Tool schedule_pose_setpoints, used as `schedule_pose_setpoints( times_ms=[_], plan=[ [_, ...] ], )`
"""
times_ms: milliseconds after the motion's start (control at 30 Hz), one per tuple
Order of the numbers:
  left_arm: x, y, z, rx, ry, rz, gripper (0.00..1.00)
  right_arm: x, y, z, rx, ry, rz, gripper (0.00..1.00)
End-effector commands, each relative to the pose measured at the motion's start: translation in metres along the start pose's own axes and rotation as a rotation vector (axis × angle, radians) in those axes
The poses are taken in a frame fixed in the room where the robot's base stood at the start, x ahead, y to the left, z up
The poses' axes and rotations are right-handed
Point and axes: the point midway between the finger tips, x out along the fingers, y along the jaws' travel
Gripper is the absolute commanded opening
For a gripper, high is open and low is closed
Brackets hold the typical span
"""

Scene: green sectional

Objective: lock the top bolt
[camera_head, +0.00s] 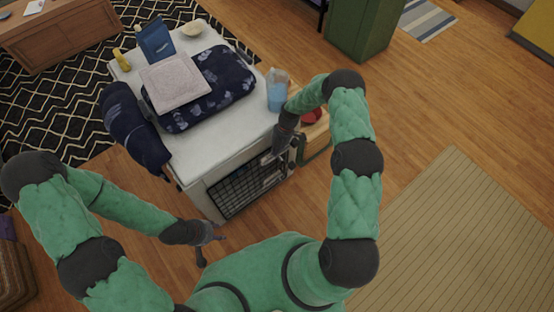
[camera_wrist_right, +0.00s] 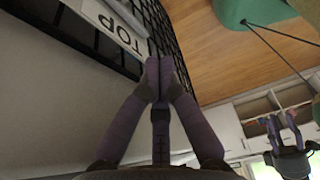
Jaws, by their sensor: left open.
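A pale crate (camera_head: 192,183) has a black wire door (camera_head: 240,193) in its front. A white label reading TOP (camera_wrist_right: 124,20) lies along the black bars in the right wrist view. My right gripper (camera_head: 281,138) is at the upper right of the door. Its purple fingertips (camera_wrist_right: 160,74) meet beside the label and the bars; I see nothing clearly between them. The top bolt itself is not clear, perhaps hidden by the fingers. My left gripper (camera_head: 214,241) is open and empty, low in front of the crate; it also shows in the right wrist view (camera_wrist_right: 283,126).
On the crate's top are a dark folded cushion (camera_head: 225,80), a pale folded cloth (camera_head: 176,82), a blue bag (camera_head: 155,40), a bowl (camera_head: 191,29) and a clear container of blue liquid (camera_head: 277,94). A dark bolster (camera_head: 133,125) hangs along its left edge. Wood floor lies right.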

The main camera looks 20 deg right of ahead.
Motion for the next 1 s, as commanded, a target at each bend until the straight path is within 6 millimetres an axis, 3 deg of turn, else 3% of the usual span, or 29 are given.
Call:
schedule_pose_setpoints(
  times_ms=[233, 667, 800, 1000],
  plan=[
    [0.008, -0.003, 0.0, 0.0, 0.0, 0.0, 0.43, 0.023, -0.001, 0.0, 0.0, 0.002, -0.002, 0.0],
    [0.034, -0.012, -0.001, 0.0, 0.0, 0.0, 0.43, 0.103, -0.001, 0.0, 0.002, 0.002, -0.002, 0.0],
    [0.04, -0.014, -0.002, 0.0, 0.0, 0.0, 0.43, 0.096, 0.001, 0.02, 0.003, -0.002, 0.004, 0.0],
    [0.045, -0.016, -0.002, 0.0, 0.0, 0.0, 0.43, 0.089, 0.0, 0.035, 0.002, 0.0, 0.001, 0.0]
  ],
)
